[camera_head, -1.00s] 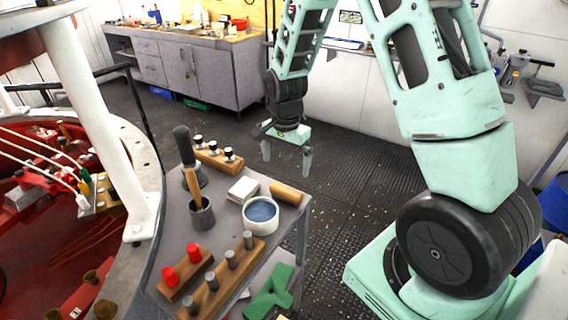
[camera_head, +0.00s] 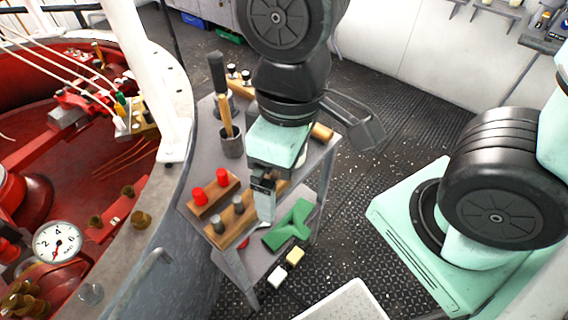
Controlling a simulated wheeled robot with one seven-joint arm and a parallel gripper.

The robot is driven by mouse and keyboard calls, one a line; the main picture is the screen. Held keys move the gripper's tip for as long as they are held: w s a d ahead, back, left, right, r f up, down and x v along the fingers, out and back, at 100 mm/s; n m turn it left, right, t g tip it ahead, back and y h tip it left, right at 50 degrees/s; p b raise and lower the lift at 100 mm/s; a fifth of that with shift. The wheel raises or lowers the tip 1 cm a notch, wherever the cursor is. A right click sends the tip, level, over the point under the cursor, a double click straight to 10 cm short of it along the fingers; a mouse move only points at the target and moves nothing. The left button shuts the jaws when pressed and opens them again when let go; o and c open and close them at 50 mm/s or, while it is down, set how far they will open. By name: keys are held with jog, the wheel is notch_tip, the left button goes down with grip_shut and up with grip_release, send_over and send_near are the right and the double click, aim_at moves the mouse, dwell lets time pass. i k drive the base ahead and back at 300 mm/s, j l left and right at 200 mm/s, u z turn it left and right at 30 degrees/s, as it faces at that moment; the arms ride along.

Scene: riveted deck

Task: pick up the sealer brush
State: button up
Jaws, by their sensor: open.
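My gripper (camera_head: 263,210) hangs in front of the table, to the right of the cup and nearer to me. It is open and holds nothing that I can see. One finger points down over the wooden peg block; the other cannot be made out clearly. My wrist hides the white bowl and part of the table top.
A block with red pegs (camera_head: 210,194) and a wooden block with grey pegs (camera_head: 228,222) stand at the table's near end. A red-lined pit with a gauge (camera_head: 57,242) is at the left. Open floor (camera_head: 400,125) lies right.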

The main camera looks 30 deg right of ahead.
aim_at(222, 102)
jog(key=u, duration=1.75)
jog(key=z, duration=1.55)
jog(key=i+j+z, duration=0.15)
jog(key=i, duration=0.25)
